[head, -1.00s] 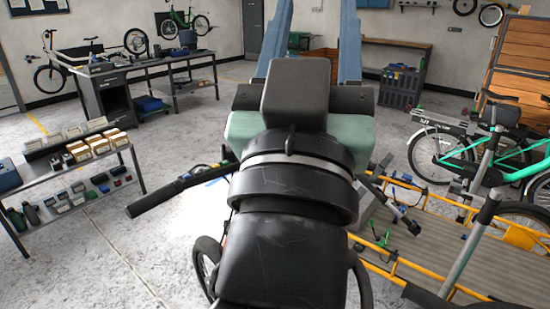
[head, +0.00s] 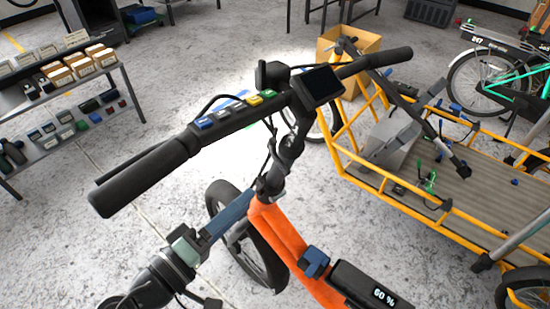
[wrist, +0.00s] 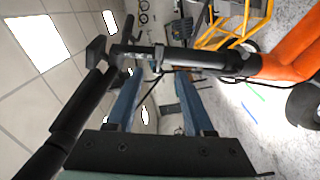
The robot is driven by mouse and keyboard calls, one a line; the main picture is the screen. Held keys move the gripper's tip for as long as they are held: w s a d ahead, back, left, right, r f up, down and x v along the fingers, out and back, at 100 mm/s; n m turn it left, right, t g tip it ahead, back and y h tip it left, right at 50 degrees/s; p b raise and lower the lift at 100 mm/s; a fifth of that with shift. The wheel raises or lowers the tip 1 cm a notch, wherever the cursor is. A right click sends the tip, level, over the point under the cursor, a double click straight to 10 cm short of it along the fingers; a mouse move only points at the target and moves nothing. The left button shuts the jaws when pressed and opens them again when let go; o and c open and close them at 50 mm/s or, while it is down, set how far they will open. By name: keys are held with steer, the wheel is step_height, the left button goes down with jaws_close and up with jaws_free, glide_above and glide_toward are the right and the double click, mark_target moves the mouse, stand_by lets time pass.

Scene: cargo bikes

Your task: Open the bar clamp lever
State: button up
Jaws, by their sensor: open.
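The handlebar (head: 150,170) of the orange bike (head: 285,245) crosses the head view, with a black stem (head: 283,160) below its middle. A grey piece (wrist: 158,58) on the black stem in the wrist view may be the clamp; I cannot pick out its lever for certain. My gripper (head: 248,197) is open, its blue fingers below the bar and beside the stem in the head view. In the wrist view my gripper (wrist: 157,82) has its two fingers apart, pointing toward the stem. I see nothing held, and cannot tell whether a finger touches the stem.
A display (head: 318,86) and a row of coloured blocks sit along the bar. A yellow cargo bed (head: 385,190) with loose tools lies to the right, with a cardboard box (head: 345,55) behind. A shelf (head: 70,110) stands at left. Cables hang around the stem.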

mark_target(281, 169)
steer(key=x, duration=1.2)
steer(key=shift+s+p, duration=0.1)
steer(key=shift+p, duration=0.2)
jaws_close()
stand_by(0.8)
